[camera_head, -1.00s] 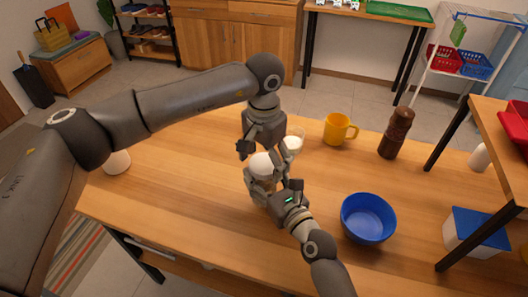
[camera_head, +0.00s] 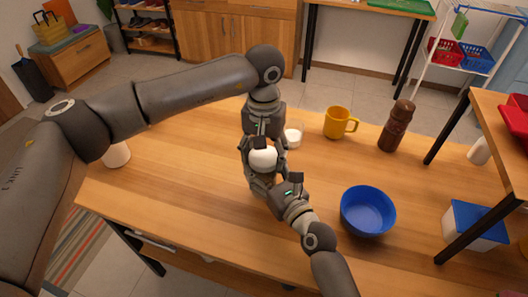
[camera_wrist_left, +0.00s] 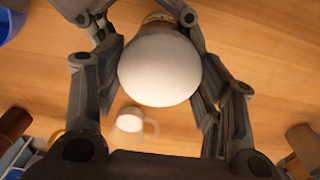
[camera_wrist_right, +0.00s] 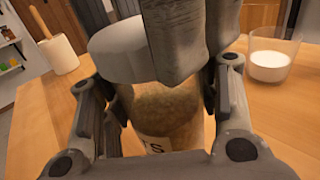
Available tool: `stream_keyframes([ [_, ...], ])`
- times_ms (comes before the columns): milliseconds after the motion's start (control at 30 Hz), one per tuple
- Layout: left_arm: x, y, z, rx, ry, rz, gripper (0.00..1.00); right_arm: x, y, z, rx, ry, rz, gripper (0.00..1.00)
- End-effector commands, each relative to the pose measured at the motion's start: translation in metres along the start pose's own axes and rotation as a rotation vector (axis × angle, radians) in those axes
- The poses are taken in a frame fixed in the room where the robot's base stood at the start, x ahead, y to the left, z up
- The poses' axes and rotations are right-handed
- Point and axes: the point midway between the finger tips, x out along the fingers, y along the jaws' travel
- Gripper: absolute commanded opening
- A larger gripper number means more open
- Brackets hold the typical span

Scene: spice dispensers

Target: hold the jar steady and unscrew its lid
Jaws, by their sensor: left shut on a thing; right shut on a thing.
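The jar (camera_wrist_right: 165,110) stands on the wooden table, clear-walled with greenish-brown contents and a partly hidden label. Its white lid (camera_head: 263,160) is on top and also shows from above in the left wrist view (camera_wrist_left: 160,70). My left gripper (camera_head: 262,150) comes down from above with its fingers on either side of the lid, shut on it. My right gripper (camera_head: 268,182) comes in from the front and is shut on the jar's body below the lid. In the right wrist view the left gripper's fingers hide part of the lid and jar.
A glass with white contents (camera_wrist_right: 270,66) stands just behind the jar. A yellow mug (camera_head: 338,123), a brown pepper mill (camera_head: 396,127) and a blue bowl (camera_head: 368,212) stand to the right. A white container (camera_head: 117,154) is at the left. The table's left front is clear.

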Motion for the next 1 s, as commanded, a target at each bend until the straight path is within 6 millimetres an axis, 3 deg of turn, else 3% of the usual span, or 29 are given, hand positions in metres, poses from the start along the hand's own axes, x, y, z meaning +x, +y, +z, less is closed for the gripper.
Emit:
stream_keyframes([
  [1000,-0.0007,-0.0005,0.0005,-1.688,0.001,-0.002,0.34,-0.0003,-0.0005,-0.001,0.001,0.002,-0.001,0.0],
])
